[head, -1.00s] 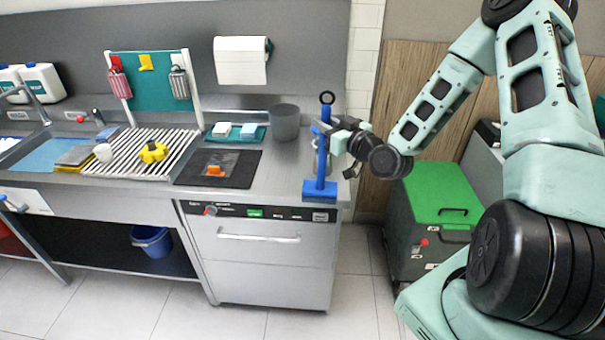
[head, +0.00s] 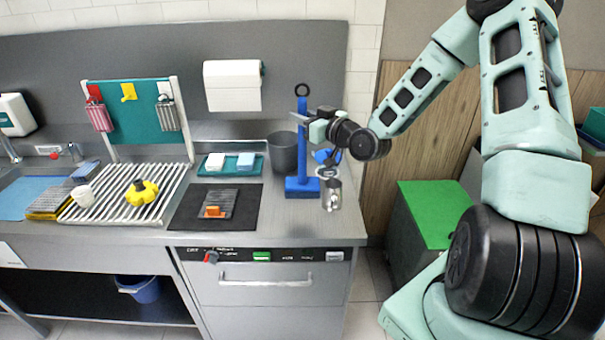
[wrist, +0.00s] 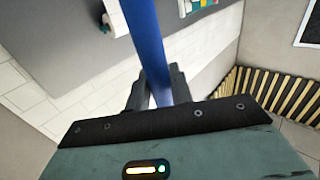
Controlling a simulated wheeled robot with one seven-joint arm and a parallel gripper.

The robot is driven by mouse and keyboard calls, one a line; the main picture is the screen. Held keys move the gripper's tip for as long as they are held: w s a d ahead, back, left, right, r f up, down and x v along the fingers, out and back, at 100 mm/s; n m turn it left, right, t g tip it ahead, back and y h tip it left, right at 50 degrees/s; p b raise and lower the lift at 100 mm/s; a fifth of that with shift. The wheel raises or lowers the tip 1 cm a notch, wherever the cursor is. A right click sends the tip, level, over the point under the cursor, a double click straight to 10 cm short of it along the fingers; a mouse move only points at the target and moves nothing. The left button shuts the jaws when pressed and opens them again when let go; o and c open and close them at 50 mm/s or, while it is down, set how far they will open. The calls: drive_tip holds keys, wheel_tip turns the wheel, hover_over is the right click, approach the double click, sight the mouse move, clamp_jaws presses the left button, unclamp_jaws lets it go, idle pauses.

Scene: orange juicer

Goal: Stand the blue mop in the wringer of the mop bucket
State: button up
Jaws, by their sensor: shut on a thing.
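The blue mop (head: 302,152) is upright in the head view, with a ring at its top and a wide blue block as its foot. My gripper (head: 306,119) is shut on its upper shaft. The foot appears over the right part of the counter; I cannot tell whether it touches. In the wrist view the blue shaft (wrist: 146,45) passes between the fingers of my gripper (wrist: 155,88). A blue bucket (head: 139,289) stands under the counter at lower left, partly hidden by the counter. No wringer can be made out on it.
A grey cup (head: 283,153) stands close behind the mop. A metal cylinder (head: 331,195) and a small blue item (head: 325,157) are just right of it. A black mat (head: 190,220) and a teal tray (head: 230,174) lie left. A green-topped box (head: 428,205) stands right of the counter.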

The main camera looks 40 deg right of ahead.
sight(305, 147)
drive_tip(key=shift+f+p, duration=1.4)
drive_tip(key=shift+f, duration=2.95)
drive_tip(key=o, duration=0.9)
